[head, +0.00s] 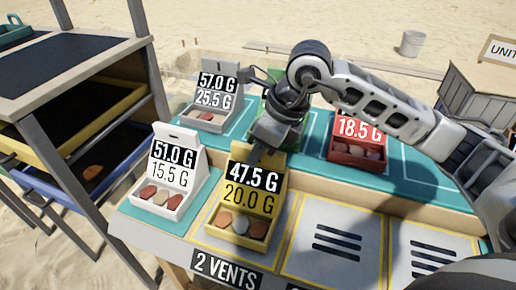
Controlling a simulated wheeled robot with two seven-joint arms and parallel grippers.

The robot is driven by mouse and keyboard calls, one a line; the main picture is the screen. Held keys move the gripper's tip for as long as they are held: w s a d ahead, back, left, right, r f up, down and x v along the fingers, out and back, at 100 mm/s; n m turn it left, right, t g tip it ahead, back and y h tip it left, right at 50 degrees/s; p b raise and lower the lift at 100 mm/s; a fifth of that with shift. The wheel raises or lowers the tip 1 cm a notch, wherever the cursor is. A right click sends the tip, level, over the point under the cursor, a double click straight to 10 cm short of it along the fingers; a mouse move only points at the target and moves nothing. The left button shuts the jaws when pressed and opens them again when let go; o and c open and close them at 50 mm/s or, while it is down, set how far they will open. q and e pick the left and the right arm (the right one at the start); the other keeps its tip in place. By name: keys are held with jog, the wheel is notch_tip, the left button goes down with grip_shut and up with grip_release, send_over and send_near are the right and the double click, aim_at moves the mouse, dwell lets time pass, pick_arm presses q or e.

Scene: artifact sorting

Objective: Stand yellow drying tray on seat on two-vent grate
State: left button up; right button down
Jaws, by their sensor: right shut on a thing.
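The yellow drying tray (262,206) has a raised back plate marked 47.5 G and 20.0 G, and several reddish and pale pieces lie in its front. It is upright over the yellow-outlined seat (203,224) behind the "2 VENTS" label (226,270). The tray covers most of that seat, so its vents are hidden, and I cannot tell whether the tray touches it. My right gripper (256,156) reaches down from above and is shut on the top of the tray's back plate. My left gripper is not in view.
A white tray marked 51.0 G (176,172) stands close on the left. Behind are a grey tray marked 57.0 G (213,101), a green tray (290,135) and a red tray (357,140). To the right, a slotted seat (310,235) is bare. A shelf rack (136,75) stands left.

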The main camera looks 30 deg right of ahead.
jog(key=c, duration=1.3)
grip_release()
jog(key=shift+c, duration=0.2)
jog(key=p+v, duration=0.1)
jog(key=v, duration=1.1)
